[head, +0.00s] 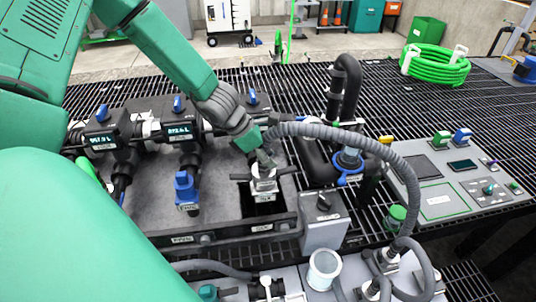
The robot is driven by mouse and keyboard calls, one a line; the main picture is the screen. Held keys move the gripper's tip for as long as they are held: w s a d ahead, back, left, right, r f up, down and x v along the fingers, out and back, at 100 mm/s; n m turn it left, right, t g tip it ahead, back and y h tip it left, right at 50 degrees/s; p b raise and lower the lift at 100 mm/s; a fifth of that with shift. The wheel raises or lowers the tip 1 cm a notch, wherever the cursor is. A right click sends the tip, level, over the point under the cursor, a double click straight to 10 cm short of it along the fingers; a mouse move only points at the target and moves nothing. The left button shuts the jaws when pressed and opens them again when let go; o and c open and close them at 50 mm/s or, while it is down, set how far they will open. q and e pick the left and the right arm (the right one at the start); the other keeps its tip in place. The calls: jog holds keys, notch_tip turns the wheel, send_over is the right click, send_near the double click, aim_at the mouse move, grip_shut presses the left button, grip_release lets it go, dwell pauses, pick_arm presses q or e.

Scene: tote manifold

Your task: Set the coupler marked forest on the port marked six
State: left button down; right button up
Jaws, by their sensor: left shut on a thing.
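My left gripper (264,163) reaches down from the upper left and is shut on a pale metal coupler (264,186) with dark side levers. The coupler is upright over a dark square opening at the right of the grey manifold tray (222,238). I cannot tell whether it touches anything below. A ribbed grey hose (375,148) arcs from beside the gripper to the lower right; its near end is hidden. A blue coupler (186,188) stands left of the gripper. The small labels are too small to read, so forest and six cannot be made out. My right gripper is not in view.
Valves with blue handles and displays (180,131) line the tray's back. A grey box (323,222) stands close right of the coupler. Black pipes (347,85) rise behind it. A control panel (450,180) is at right. Open grating (430,105) lies beyond.

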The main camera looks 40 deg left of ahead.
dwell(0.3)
pick_arm(q)
jog(key=c, duration=1.1)
grip_release()
jog(key=shift+a+f, duration=0.1)
jog(key=shift+a, duration=0.05)
jog(key=shift+o, duration=0.2)
jog(key=shift+s+r, duration=0.2)
jog(key=shift+r, duration=0.3)
jog(key=v, duration=1.1)
jog(key=shift+a+f, duration=0.15)
jog(key=shift+f, duration=0.1)
